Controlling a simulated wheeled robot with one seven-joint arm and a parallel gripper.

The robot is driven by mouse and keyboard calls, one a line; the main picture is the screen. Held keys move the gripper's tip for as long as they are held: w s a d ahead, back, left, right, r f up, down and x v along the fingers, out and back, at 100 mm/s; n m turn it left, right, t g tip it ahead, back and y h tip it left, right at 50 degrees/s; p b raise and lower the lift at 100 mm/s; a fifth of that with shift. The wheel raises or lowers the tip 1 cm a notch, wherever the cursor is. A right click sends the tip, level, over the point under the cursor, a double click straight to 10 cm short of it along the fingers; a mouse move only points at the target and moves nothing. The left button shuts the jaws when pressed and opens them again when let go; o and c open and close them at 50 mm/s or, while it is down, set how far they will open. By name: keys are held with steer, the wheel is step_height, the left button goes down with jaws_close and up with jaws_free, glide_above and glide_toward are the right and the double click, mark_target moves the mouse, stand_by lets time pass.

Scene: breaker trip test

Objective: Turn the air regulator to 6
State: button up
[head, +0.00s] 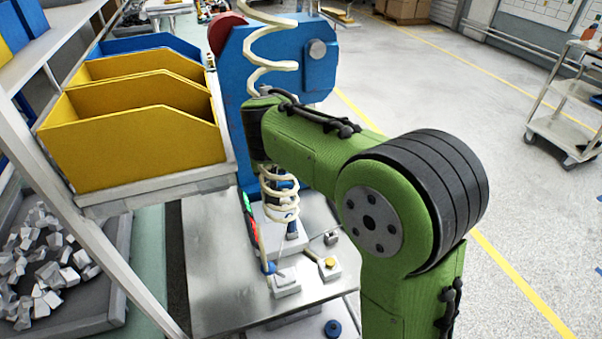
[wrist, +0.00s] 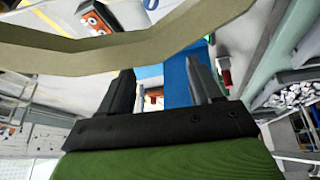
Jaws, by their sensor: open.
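My gripper (wrist: 160,70) is open, its two dark fingers apart with nothing held between them in the wrist view. Beyond the fingers are a blue surface and a small reddish-brown part, too small to identify. In the head view my green arm reaches left toward the blue machine, and the gripper itself is hidden. I cannot identify the air regulator or read its setting for sure. A round blue knob (head: 333,328) shows low at the table's front; I cannot tell whether it belongs to the regulator.
A cream coiled hose (head: 270,65) hangs beside my arm and crosses close in the wrist view (wrist: 130,45). The blue machine (head: 232,85) stands behind the metal table (head: 210,270). Yellow bins (head: 130,145) stand on a shelf at left. Open floor lies to the right.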

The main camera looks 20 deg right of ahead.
steer(key=s+d+r+n+p, duration=0.1)
steer(key=s+r, duration=0.4)
steer(key=s, duration=0.4)
steer(key=shift+d+r+t+p, duration=0.15)
steer(key=shift+r+t+p, duration=0.15)
steer(key=shift+r+p, duration=0.1)
steer(key=shift+s, duration=0.1)
